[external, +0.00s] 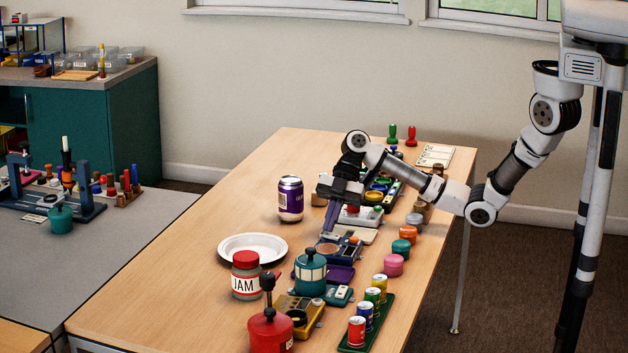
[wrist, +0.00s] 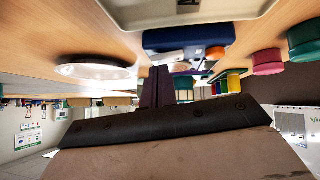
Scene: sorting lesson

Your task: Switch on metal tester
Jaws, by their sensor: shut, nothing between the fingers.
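A dark blue device (external: 351,256) with a round copper-coloured pad lies mid-table in the external view; it looks like the metal tester, though no label is readable. In the wrist view the blue body (wrist: 188,38) is near the top, with a small orange spot at its right. My gripper (external: 328,230) points down, with its purple fingers shut and empty. The fingertips are at the far left edge of the blue device; I cannot tell whether they touch it. The fingers also show in the wrist view (wrist: 155,76). The switch's state cannot be made out.
A white plate (external: 253,246) and a jam jar (external: 246,281) stand to the left. A teal pot (external: 310,275) and a red canister (external: 270,331) are nearer. A purple can (external: 290,199) stands behind. Pink (external: 393,265) and teal lidded pots are at right. Table left of the plate is clear.

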